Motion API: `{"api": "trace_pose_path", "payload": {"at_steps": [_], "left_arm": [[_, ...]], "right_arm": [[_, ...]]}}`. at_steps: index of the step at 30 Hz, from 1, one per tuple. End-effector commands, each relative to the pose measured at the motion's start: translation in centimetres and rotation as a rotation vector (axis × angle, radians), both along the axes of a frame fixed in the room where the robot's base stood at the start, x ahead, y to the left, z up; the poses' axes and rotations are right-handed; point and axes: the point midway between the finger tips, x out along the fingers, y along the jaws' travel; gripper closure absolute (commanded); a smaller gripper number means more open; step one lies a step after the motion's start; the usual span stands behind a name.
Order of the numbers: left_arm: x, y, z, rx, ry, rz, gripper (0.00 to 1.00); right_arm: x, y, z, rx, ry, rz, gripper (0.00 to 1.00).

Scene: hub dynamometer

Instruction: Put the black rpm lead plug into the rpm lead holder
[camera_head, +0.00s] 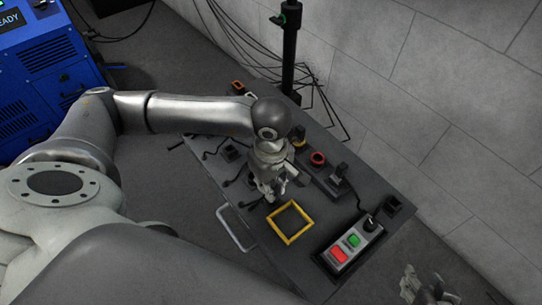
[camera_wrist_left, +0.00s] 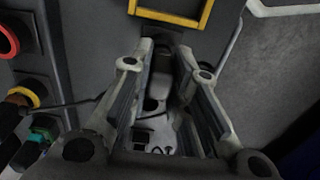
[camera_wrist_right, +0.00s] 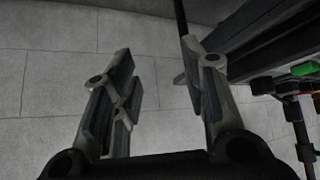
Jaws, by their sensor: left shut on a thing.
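My left gripper (camera_head: 270,195) is over the dark bench panel, just behind the yellow square frame (camera_head: 291,222). In the left wrist view its fingers (camera_wrist_left: 172,62) are close around a small dark piece (camera_wrist_left: 183,72), which looks like the black rpm lead plug. The fingers hide most of it, and I cannot tell whether it touches the panel. Small black sockets stand on the panel, one on the left (camera_head: 231,151) and one at the right corner (camera_head: 393,203). I cannot tell which is the rpm lead holder. My right gripper (camera_head: 425,285) is open and empty, off the panel's right side.
A control box with green and red buttons (camera_head: 347,246) and a black knob sits at the panel's front right. A red ring button (camera_head: 317,158) and a black lever (camera_head: 340,174) stand behind the gripper. A black post (camera_head: 290,45) with cables rises at the back.

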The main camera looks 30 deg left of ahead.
Motion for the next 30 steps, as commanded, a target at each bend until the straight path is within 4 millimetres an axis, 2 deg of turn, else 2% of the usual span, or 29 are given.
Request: {"api": "trace_pose_path", "payload": {"at_steps": [30], "left_arm": [[0.0, 0.0, -0.6, 0.0, 0.0, 0.0, 1.0]], "right_arm": [[2.5, 0.9, 1.6, 0.031, -0.14, 0.011, 0.6]]}}
